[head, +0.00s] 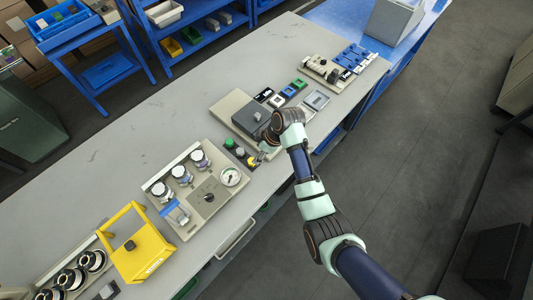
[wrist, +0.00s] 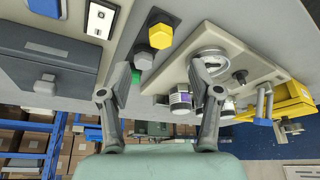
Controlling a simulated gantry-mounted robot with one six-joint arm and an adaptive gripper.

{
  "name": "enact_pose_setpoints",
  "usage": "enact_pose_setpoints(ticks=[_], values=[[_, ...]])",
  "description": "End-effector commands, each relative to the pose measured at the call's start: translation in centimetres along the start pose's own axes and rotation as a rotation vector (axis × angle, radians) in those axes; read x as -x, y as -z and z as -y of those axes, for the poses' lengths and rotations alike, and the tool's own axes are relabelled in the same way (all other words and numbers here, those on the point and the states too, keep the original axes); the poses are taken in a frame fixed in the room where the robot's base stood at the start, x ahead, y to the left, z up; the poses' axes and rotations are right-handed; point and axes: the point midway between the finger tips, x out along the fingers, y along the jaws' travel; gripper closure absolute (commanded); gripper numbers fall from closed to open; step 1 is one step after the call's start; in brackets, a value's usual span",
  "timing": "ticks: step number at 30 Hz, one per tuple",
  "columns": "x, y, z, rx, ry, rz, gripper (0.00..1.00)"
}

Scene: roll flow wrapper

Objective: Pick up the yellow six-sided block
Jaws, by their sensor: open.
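The yellow six-sided block (wrist: 160,36) stands on a dark strip at the upper middle of the wrist view. In the head view it is a small yellow spot (head: 251,161) beside my gripper (head: 263,150). My gripper is open and empty in the wrist view (wrist: 159,68), with one finger on each side. The block appears above the gap between the fingertips, apart from both. A pale grey block (wrist: 143,61) and a green block (wrist: 136,77) share the strip, close to the left finger.
A gauge panel with several round knobs (head: 207,190) stands to the left of the blocks in the head view. A grey box (head: 250,117) stands on the other side. A yellow-framed unit (head: 140,243) is farther down the bench. The bench's back (head: 130,125) is clear.

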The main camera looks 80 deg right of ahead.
Motion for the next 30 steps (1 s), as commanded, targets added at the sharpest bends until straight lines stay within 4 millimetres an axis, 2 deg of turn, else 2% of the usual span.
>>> enact_pose_setpoints(ticks=[7, 11, 18, 20, 27, 28, 30], values=[[-2.6, 0.0, 0.1, 0.002, 0.0, 0.0, 0.36], [-3.1, 0.1, 0.1, 0.001, -0.001, -0.001, 0.36], [-7.1, 0.3, 0.2, 0.001, 0.0, 0.0, 0.36], [-7.7, 0.3, 0.2, 0.001, -0.002, -0.001, 0.36], [-7.9, 0.3, 0.2, 0.001, -0.003, -0.001, 0.36], [-7.9, 0.3, 0.2, 0.001, -0.003, -0.001, 0.38], [-7.9, 0.3, 0.2, 0.001, -0.003, -0.001, 0.5]])
